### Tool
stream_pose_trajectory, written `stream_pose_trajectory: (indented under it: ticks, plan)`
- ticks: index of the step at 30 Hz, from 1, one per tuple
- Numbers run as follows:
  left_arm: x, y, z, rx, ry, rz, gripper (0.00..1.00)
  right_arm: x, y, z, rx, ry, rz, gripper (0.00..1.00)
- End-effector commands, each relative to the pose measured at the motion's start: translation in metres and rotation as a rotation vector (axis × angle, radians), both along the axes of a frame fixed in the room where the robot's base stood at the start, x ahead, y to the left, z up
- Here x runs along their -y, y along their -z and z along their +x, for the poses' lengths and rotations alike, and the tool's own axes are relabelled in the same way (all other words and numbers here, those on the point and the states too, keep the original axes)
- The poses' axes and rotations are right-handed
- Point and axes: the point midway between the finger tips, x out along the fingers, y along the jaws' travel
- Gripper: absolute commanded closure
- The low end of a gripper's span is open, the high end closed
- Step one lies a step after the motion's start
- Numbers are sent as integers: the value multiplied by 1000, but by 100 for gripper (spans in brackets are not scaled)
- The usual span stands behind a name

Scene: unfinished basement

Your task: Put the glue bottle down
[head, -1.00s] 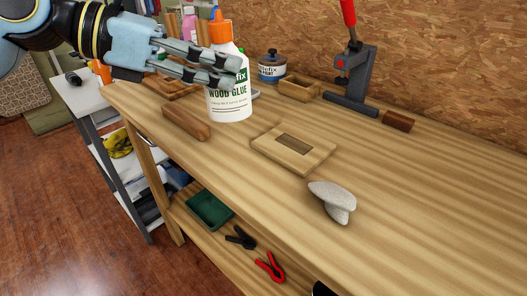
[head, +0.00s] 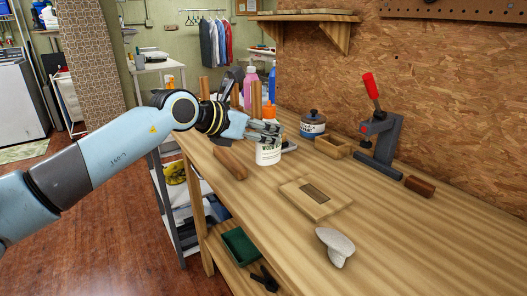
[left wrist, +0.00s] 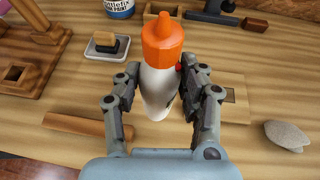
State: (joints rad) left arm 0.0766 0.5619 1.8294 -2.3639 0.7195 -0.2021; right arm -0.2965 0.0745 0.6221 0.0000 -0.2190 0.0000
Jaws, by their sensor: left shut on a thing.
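The glue bottle (head: 268,153) is white with an orange cap and stands upright on or just above the wooden workbench (head: 390,222), toward its far left part; I cannot tell whether its base touches the wood. My left gripper (head: 277,136) is shut around the bottle's upper body and hides part of it in the head view. In the left wrist view the bottle (left wrist: 160,75) is between both fingers, with its orange cap rising beyond them. My right gripper is not in view.
A wooden block (head: 230,163) lies left of the bottle. Bare bench lies to the right.

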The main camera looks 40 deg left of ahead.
Motion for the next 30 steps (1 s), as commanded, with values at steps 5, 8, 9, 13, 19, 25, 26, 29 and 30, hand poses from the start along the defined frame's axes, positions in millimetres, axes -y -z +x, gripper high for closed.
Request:
stream_pose_trajectory:
  ticks: [5,8,9,13,19,25,26,29,30]
  plan:
    - [-14,12,14,1,1,-1,97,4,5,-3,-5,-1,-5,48]
    - [-15,20,16,0,0,-1,97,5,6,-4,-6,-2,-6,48]
    - [-15,27,16,-1,1,-3,97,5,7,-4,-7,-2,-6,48]
    - [-15,47,16,-1,0,-2,97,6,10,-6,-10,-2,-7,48]
    - [-14,52,16,2,2,1,97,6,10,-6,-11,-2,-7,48]
    - [-15,54,15,1,1,0,97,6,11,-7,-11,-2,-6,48]
    - [-15,55,15,1,1,0,97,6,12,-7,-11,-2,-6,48]
    - [-15,56,15,0,1,0,50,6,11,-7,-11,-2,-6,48]
    - [-15,55,15,0,1,0,45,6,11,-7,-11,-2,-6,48]
